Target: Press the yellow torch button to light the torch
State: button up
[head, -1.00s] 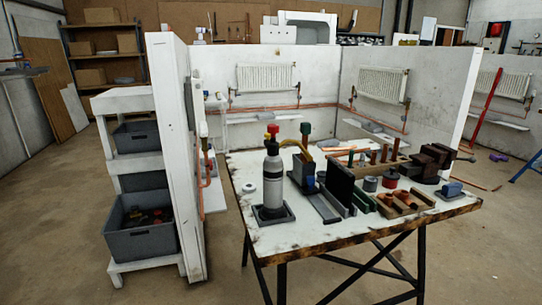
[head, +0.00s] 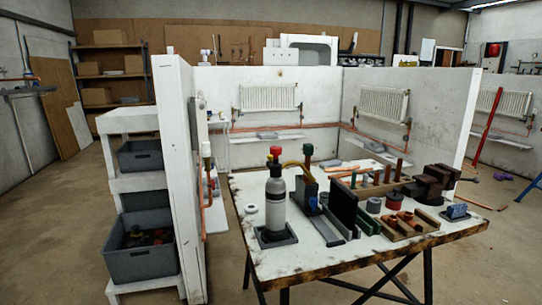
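A grey gas bottle (head: 275,207) with a dark neck and a red top (head: 276,151) stands upright in a dark tray at the near left of the workbench. A small yellow part (head: 269,158) shows at the left of its neck; it is too small to tell whether this is the torch button. A green-topped piece (head: 308,150) rises at that stand. No flame shows. My gripper is not in view.
The workbench (head: 348,250) also holds an upright dark plate (head: 343,203), a wooden rack of pegs, a vise (head: 432,182) and a blue block (head: 457,211). A white partition (head: 180,180) and shelves with grey bins (head: 143,246) stand left. Floor is clear in front.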

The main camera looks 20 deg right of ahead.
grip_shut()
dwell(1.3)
